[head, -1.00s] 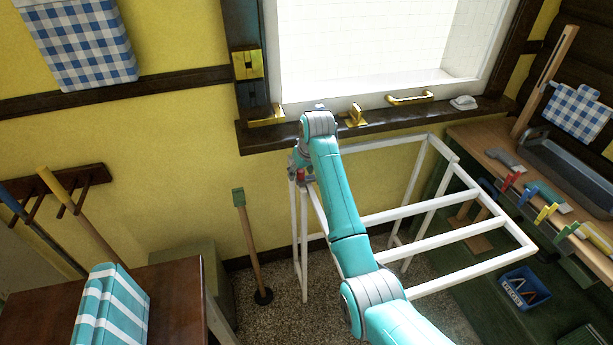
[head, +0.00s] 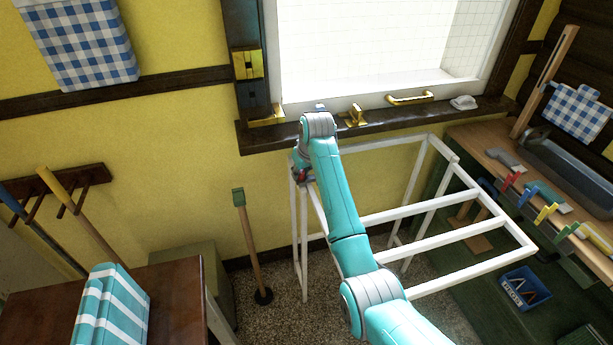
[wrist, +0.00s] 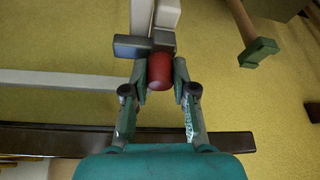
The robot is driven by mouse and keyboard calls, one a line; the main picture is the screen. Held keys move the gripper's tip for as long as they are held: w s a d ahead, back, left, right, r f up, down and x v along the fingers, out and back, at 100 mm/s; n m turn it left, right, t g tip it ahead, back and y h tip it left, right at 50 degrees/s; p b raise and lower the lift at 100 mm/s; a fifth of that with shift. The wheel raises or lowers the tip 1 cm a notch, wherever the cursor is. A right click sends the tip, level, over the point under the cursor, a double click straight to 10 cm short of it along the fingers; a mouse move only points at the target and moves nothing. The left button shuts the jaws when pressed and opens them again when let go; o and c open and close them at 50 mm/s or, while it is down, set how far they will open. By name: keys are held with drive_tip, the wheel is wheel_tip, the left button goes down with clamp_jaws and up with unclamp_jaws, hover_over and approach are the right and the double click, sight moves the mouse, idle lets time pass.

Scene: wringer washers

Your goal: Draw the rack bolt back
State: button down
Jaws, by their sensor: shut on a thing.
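The rack bolt's red knob (wrist: 160,72) lies between my fingers in the wrist view, beside a grey block (wrist: 131,46) at the end of a white rail. My gripper (wrist: 160,80) is shut on the knob, with one finger on each side. In the head view the knob (head: 301,176) is a small red spot at the top left corner of the white rack (head: 401,213). My gripper and wrist partly cover it there. The rest of the bolt is mostly hidden, so I cannot tell how far it is drawn.
A dark window sill (head: 375,127) with brass fittings runs just behind my wrist. A wooden-handled plunger (head: 248,240) stands left of the rack. A bench (head: 480,140) with tools and coloured clips is at right. A blue caddy (head: 524,288) sits low at right.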

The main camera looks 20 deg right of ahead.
drive_tip(key=shift+a, duration=2.1)
drive_tip(key=c, duration=0.9)
unclamp_jaws()
drive_tip(key=shift+a, duration=0.1)
drive_tip(key=shift+o, duration=0.2)
drive_tip(key=v, duration=0.7)
drive_tip(key=shift+s, duration=0.1)
